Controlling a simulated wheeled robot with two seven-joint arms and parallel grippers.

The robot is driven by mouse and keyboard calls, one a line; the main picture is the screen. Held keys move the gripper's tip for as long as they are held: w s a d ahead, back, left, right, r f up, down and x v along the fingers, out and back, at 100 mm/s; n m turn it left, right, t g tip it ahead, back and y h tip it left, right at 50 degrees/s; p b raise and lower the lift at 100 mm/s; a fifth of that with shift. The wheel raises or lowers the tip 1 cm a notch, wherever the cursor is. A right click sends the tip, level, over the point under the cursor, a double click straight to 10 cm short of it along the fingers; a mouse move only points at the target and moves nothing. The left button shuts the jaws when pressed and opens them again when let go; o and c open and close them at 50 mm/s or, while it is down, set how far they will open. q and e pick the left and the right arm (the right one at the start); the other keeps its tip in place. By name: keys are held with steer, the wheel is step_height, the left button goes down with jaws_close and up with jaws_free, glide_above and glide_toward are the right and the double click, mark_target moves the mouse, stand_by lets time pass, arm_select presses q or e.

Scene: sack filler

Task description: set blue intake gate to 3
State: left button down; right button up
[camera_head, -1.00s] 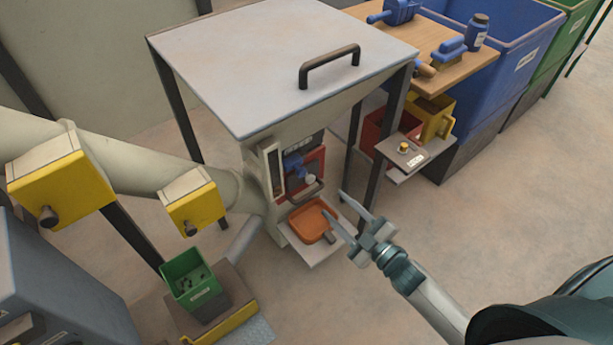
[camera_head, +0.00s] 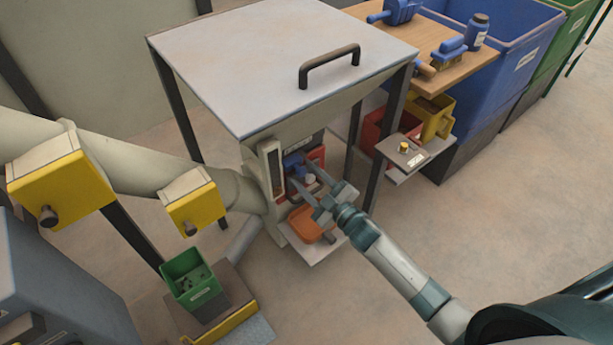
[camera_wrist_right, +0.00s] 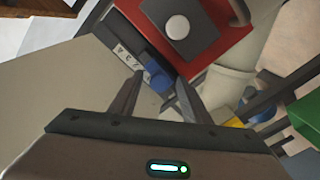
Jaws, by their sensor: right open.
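The blue intake gate handle (camera_head: 293,161) is on the front of the hopper machine, beside a dark plate with a white number strip. In the right wrist view the blue handle (camera_wrist_right: 157,74) shows between my fingertips, next to the number strip (camera_wrist_right: 128,58); I cannot read its setting for sure. My right gripper (camera_head: 308,178) is open in front of the panel, its fingers pointing at the handle. In the wrist view its two fingers (camera_wrist_right: 160,82) are apart; I cannot tell if either touches the handle. My left gripper is not in view.
A red panel with a round grey knob (camera_wrist_right: 177,27) is beside the handle. An orange tray (camera_head: 308,226) lies on the shelf below. The hopper lid (camera_head: 260,60) overhangs the panel, and a dark leg (camera_head: 374,180) stands to the right.

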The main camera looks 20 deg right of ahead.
jaws_close()
steer(key=shift+w+d, duration=0.1)
steer(key=shift+d, duration=0.2)
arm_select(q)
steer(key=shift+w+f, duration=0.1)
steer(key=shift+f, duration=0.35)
arm_select(e)
steer(key=d, duration=0.1)
steer(key=w+d, duration=0.1)
steer(key=d, duration=0.1)
steer(key=w+d, duration=0.1)
steer(key=d, duration=0.1)
steer(key=shift+c, duration=0.6)
jaws_free()
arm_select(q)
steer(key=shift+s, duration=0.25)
arm_select(e)
steer(key=shift+o, duration=0.6)
steer(key=shift+s, duration=0.1)
